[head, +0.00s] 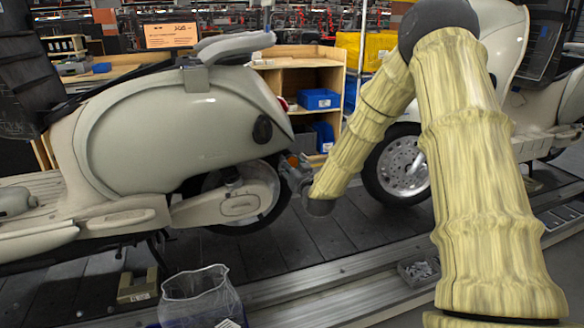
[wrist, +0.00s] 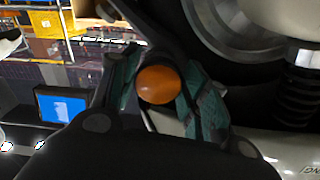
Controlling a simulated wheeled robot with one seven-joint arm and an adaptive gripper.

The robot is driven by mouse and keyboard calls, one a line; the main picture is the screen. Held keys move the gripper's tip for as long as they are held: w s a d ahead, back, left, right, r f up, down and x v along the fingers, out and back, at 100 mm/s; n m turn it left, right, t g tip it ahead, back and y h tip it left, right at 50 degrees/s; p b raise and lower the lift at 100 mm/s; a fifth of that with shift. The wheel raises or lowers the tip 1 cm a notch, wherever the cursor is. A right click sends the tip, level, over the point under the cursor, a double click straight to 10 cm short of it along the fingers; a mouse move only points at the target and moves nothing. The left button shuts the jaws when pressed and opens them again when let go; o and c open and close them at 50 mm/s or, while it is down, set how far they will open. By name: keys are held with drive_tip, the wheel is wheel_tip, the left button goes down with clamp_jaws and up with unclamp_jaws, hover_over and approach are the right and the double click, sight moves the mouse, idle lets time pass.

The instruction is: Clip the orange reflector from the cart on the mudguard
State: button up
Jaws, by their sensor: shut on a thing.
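The orange reflector (wrist: 158,85) is round and sits between the green-padded fingers of my gripper (wrist: 160,92) in the wrist view. My gripper is shut on it. In the head view my gripper (head: 294,174) is at the tail of the cream scooter (head: 180,130), just behind the rear wheel (head: 268,205). A small orange patch shows there by the fingers. The mudguard is hard to make out behind the gripper, and I cannot tell whether the reflector touches it. The rear wheel and a spring damper (wrist: 298,85) are close on the right in the wrist view.
A clear bag (head: 202,295) and a small grey bin of parts (head: 418,268) are at the front. Wooden shelves (head: 300,80) with blue bins (head: 320,99) stand behind. Dark conveyor slats (head: 345,235) are bare below the gripper.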

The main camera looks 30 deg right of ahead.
drive_tip(key=shift+x, duration=1.55)
idle(0.9)
drive_tip(key=o, duration=1)
drive_tip(key=shift+c, duration=0.2)
drive_tip(key=v, duration=1.2)
